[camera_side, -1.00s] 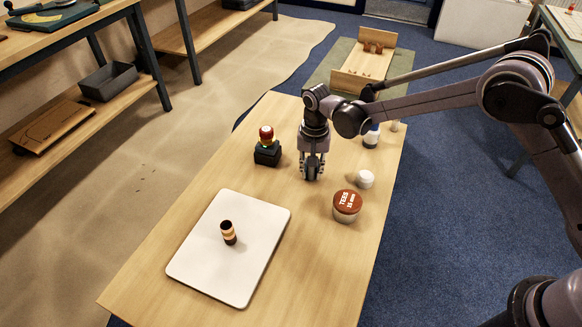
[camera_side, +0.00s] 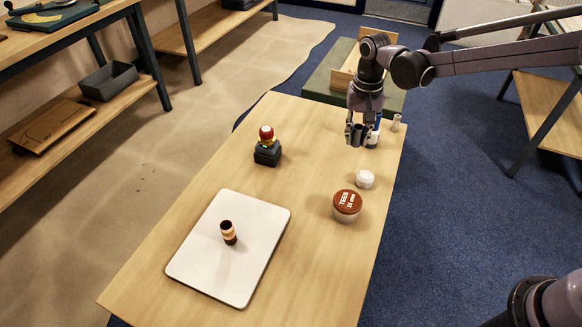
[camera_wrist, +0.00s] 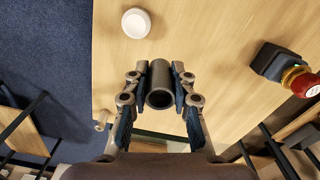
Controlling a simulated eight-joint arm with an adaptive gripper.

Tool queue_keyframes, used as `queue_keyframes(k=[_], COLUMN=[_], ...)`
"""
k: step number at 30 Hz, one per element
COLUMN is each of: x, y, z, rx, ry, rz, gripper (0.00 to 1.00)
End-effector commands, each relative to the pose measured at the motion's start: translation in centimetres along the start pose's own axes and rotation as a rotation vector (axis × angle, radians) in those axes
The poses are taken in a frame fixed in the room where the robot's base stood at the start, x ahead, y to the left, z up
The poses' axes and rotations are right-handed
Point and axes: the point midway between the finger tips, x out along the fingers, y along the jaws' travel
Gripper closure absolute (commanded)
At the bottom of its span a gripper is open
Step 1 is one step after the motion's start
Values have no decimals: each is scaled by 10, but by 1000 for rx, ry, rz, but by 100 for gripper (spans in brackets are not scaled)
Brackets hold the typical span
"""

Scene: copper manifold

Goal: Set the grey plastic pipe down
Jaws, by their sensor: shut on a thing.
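The grey plastic pipe (camera_wrist: 160,86) is a short dark grey tube, seen nearly end-on in the wrist view. My gripper (camera_wrist: 160,80) is shut on it, with one finger on each side. In the side view my gripper (camera_side: 357,136) hangs over the far right part of the wooden table, with the grey pipe (camera_side: 356,137) between its fingers. The pipe seems to be above the tabletop, but I cannot tell the gap.
A white cap (camera_side: 365,179) and a red-lidded tub (camera_side: 347,203) stand nearer. A red-knobbed black box (camera_side: 267,152) is left; a copper fitting (camera_side: 229,236) stands on a white board (camera_side: 196,265).

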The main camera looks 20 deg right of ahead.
Motion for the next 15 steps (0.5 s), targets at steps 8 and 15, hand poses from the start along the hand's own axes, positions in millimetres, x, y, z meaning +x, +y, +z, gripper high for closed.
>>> queue_keyframes(k=[8,15], x=[-7,-9], y=[-22,-32], z=[71,181], rx=[-36,-75], ry=[0,1], rz=[-2,-5], gripper=[95,95])
